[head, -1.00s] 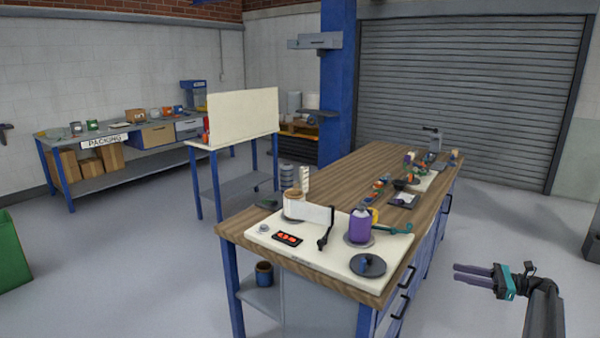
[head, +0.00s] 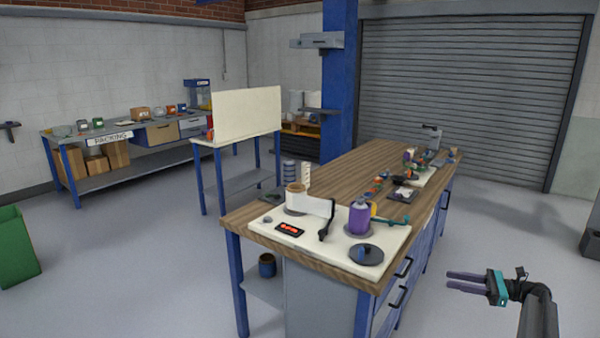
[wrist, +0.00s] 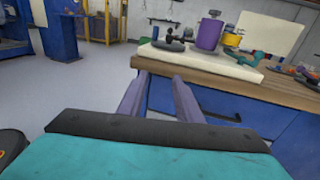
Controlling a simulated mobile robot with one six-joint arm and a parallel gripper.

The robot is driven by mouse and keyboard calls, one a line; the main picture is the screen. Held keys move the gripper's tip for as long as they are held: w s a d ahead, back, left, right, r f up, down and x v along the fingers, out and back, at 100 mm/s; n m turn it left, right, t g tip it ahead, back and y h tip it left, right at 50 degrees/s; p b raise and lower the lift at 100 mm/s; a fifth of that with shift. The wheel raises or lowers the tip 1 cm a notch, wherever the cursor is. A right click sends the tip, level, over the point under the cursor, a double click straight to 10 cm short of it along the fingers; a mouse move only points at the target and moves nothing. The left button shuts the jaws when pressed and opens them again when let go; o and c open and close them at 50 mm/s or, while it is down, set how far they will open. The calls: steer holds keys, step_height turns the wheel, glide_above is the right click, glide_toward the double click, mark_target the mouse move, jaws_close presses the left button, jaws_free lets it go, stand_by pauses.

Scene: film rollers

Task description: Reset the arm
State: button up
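My gripper (head: 466,281) is at the lower right of the head view, in the air to the right of the wooden workbench (head: 300,262) and clear of it. Its two purple fingers stand apart with nothing between them. In the wrist view the fingers (wrist: 160,98) point toward the bench's side, with a gap between them. My arm comes up from the bottom right edge and bends at the wrist.
A white board (head: 390,243) on the bench holds a purple roller (head: 359,219), a cream film roll (head: 297,198) and a dark disc (head: 366,254). A green bin (head: 18,246) stands at far left. The packing table (head: 110,132) is at back left. Floor around my gripper is clear.

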steer(key=s+a+f+n+g+h, duration=0.2)
steer(key=s+a+f, duration=0.3)
steer(key=a+f, duration=0.5)
steer(key=s+a+f+n+g+h, duration=0.25)
steer(key=s+a+f, duration=0.25)
steer(key=a+f, duration=0.4)
steer(key=s+a+f+n+g+h, duration=0.1)
steer(key=s+a+f+n+g, duration=0.3)
steer(key=a+f, duration=0.6)
steer(key=s+a+f+n+g+h, duration=0.1)
steer(key=s+a+f+n+h, duration=0.25)
steer(key=s, duration=0.55)
steer(key=s+a+f+n+g+h, duration=0.15)
steer(key=s+a+f, duration=0.25)
steer(key=s+f, duration=0.45)
steer(key=s+d+f+n+g+h, duration=0.1)
steer(key=s+n+h, duration=0.4)
steer(key=s, duration=1.2)
steer(key=n, duration=0.4)
steer(key=shift+s+d+f+h, duration=0.15)
steer(key=shift+d+f+h, duration=0.1)
steer(key=shift+d+h, duration=0.15)
